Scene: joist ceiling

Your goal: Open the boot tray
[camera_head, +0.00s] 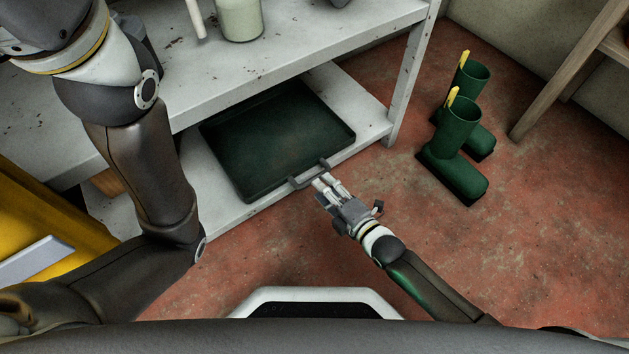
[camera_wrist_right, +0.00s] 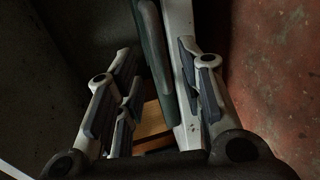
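The boot tray (camera_head: 268,128) is a dark green, shallow rectangular tray on the low white shelf. A grey bar handle (camera_head: 308,176) sticks out from its front edge. My right gripper (camera_head: 322,181) is at the handle's right part, with its fingertips close to the bar. In the right wrist view its two fingers (camera_wrist_right: 157,95) stand apart, with the dark tray edge (camera_wrist_right: 153,50) and white shelf edge showing between and beyond them. I cannot tell whether the fingers touch the handle. My left arm crosses the left side; its gripper is out of view.
The white upper shelf (camera_head: 300,55) overhangs the back of the tray and holds a pale jar (camera_head: 239,20). A white leg (camera_head: 409,85) stands right of the tray. Green boots (camera_head: 455,150) stand on the red floor at right. Floor before the shelf is clear.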

